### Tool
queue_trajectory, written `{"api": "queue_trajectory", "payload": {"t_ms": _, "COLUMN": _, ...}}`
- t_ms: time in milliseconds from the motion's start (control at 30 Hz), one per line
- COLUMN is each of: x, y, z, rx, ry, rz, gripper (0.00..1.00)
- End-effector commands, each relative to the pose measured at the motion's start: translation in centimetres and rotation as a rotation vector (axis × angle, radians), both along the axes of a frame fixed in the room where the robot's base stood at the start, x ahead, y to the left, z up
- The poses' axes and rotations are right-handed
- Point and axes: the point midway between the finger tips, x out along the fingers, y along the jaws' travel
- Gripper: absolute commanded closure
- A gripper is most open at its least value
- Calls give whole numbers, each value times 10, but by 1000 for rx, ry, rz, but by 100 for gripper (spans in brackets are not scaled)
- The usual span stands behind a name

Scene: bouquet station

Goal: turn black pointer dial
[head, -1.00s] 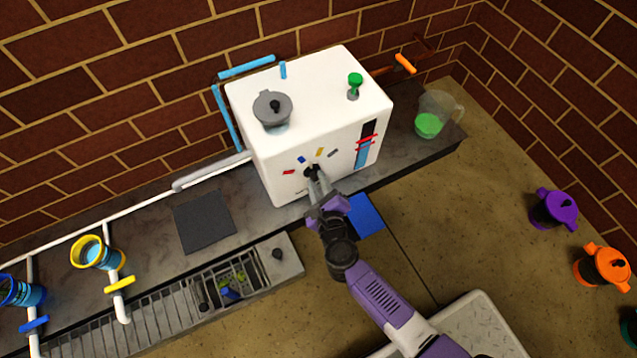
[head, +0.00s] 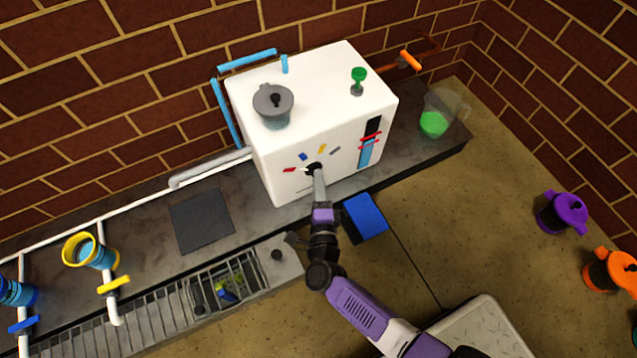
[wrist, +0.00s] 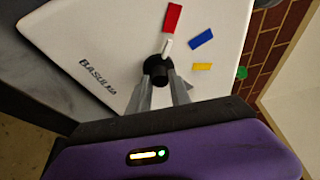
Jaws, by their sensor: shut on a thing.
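The black pointer dial (wrist: 157,68) sits on the front of the white box machine (head: 300,110), and its white pointer (wrist: 167,43) points toward the red mark (wrist: 172,18) in the wrist view. Blue (wrist: 201,38) and yellow (wrist: 202,66) marks lie beside the red one. In the head view the dial (head: 312,168) is partly covered by my gripper. My gripper (wrist: 164,84) is shut on the dial, one grey finger on each side of it.
A blue box (head: 364,218) stands below the machine's front, close to my arm. A pitcher with green liquid (head: 437,118) stands to the right.

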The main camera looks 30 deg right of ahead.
Motion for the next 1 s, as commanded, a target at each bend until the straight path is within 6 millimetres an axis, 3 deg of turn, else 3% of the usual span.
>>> {"api": "queue_trajectory", "payload": {"t_ms": 767, "x": -1, "y": 0, "z": -2, "rx": -101, "ry": 3, "rz": 0, "gripper": 100}}
{"api": "queue_trajectory", "payload": {"t_ms": 800, "x": -1, "y": 0, "z": -2, "rx": -101, "ry": 3, "rz": 0, "gripper": 70}}
{"api": "queue_trajectory", "payload": {"t_ms": 900, "x": -1, "y": 0, "z": -2, "rx": -101, "ry": 3, "rz": 0, "gripper": 54}}
{"api": "queue_trajectory", "payload": {"t_ms": 1000, "x": 0, "y": 0, "z": -2, "rx": -100, "ry": 2, "rz": 0, "gripper": 54}}
